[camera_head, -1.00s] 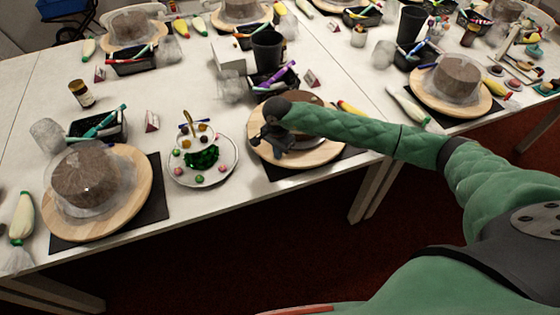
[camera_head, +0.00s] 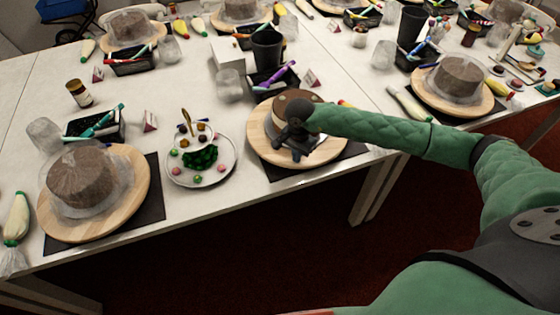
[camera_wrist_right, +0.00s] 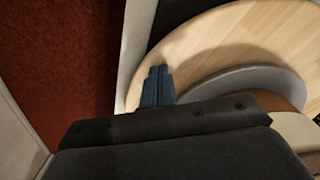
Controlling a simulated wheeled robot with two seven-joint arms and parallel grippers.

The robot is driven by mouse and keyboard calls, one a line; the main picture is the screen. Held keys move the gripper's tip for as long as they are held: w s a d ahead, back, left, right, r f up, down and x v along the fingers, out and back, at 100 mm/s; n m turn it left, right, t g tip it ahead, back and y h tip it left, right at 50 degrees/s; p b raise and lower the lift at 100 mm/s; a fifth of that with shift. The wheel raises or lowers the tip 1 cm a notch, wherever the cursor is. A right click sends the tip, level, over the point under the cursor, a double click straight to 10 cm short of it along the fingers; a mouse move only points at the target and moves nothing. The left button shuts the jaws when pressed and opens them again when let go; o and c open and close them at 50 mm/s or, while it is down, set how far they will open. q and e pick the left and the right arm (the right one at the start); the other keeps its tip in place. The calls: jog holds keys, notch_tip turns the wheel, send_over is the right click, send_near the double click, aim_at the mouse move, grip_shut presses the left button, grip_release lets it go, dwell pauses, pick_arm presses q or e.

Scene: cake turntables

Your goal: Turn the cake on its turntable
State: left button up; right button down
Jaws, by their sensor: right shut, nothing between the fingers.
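The cake (camera_head: 291,101), brown on top with a paler side, stands on a round wooden turntable (camera_head: 262,141) near the table's front edge. It is partly hidden behind my right gripper (camera_head: 298,151). My right gripper is shut and empty, low over the front part of the turntable beside the cake. In the right wrist view its fingertips (camera_wrist_right: 157,84) are together over the wooden turntable (camera_wrist_right: 225,45), near its rim. A grey disc (camera_wrist_right: 255,82) lies under the cake there. Whether the fingers touch the wood I cannot tell. My left gripper is not in view.
A plate of decorations (camera_head: 202,172) stands just left of the turntable. A wrapped cake on another turntable (camera_head: 70,225) is farther left. A black tray with pens (camera_head: 262,86) and a black cup (camera_head: 267,47) stand behind. The table's front edge is close.

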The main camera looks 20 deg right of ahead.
aim_at(324, 156)
jog(key=d+b, duration=0.1)
jog(key=d, duration=0.1)
jog(key=s+d, duration=0.1)
jog(key=d, duration=0.1)
jog(key=shift+f+b, duration=0.15)
jog(key=shift+b, duration=0.2)
jog(key=shift+s+d, duration=0.15)
jog(key=shift+d, duration=0.2)
jog(key=d+b, duration=0.3)
jog(key=d, duration=0.2)
jog(key=shift+d, duration=0.1)
jog(key=shift+w+d, duration=0.2)
jog(key=shift+d, duration=0.3)
jog(key=shift+r, duration=0.2)
jog(key=shift+r, duration=1.35)
